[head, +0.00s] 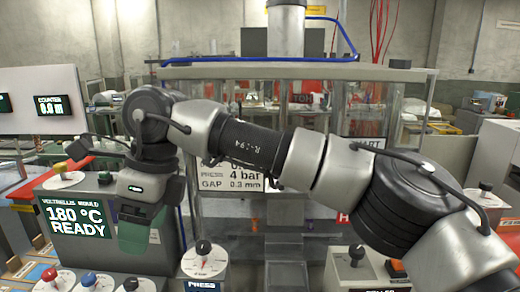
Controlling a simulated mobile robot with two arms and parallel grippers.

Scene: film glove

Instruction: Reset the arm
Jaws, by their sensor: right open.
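My right arm reaches in from the right edge and spans the picture to the left. Its gripper (138,236) hangs down at the left, in front of the right part of the mould display (75,220), which reads "180 °C READY". The gripper is open; I see nothing held in it, though its fingertips show poorly. It is above and left of the white dial with a black knob (204,258). My left gripper is not in view.
Red and blue knobs (89,281) stand at the front left. Another black knob (356,252) stands at the front right, below my arm. A press sign (228,183) is partly hidden behind my arm. A counter screen (52,105) is at the far left.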

